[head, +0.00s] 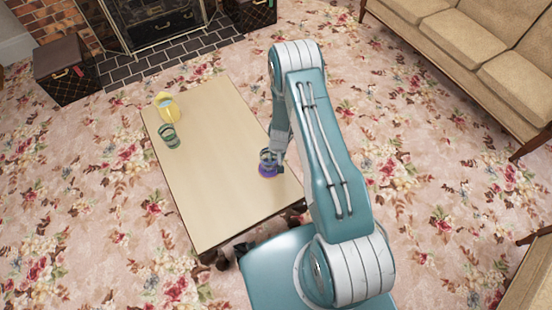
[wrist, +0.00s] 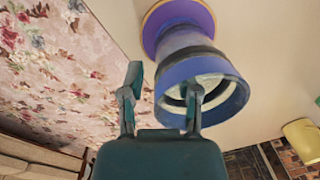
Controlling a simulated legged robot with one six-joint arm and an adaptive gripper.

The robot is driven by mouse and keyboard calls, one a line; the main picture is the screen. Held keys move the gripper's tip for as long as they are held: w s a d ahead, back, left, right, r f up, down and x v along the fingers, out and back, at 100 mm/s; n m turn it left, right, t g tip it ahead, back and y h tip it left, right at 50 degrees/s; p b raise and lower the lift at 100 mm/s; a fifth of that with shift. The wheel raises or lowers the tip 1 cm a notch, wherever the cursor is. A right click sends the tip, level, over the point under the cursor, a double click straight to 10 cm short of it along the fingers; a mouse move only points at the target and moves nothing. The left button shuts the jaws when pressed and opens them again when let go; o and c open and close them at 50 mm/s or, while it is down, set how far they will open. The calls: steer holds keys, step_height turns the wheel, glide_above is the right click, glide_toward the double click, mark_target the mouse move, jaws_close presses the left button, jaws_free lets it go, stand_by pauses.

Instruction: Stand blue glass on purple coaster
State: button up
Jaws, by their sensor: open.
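The blue glass (wrist: 190,68) appears upright on the purple coaster (wrist: 208,16), its base over the coaster's middle in the wrist view. In the head view the purple coaster (head: 265,173) lies near the table's right edge, with the glass (head: 267,158) on it, partly hidden by my arm. My gripper (wrist: 164,84) is open at the glass's rim. One finger is outside the glass on the left. The other overlaps its mouth; I cannot tell whether either finger touches the glass.
The wooden table (head: 215,190) has a wide clear middle. A sofa (head: 470,45) is at the upper right, a fireplace (head: 155,22) beyond the table.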

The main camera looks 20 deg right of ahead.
steer(key=shift+r, duration=0.1)
steer(key=s+a+r+n+t, duration=0.1)
steer(key=s+r, duration=0.1)
steer(key=r, duration=1.8)
steer(key=s+a+r+t, duration=0.1)
steer(key=s+r+t, duration=0.1)
steer(key=r, duration=1.7)
steer(key=s+r+n+t, duration=0.1)
steer(key=s+r+t, duration=0.1)
steer(key=s+r, duration=1.3)
steer(key=s, duration=0.3)
steer(key=shift+s+a+r+h, duration=0.15)
steer(key=shift+s+a+h, duration=0.05)
steer(key=shift+a+h, duration=0.2)
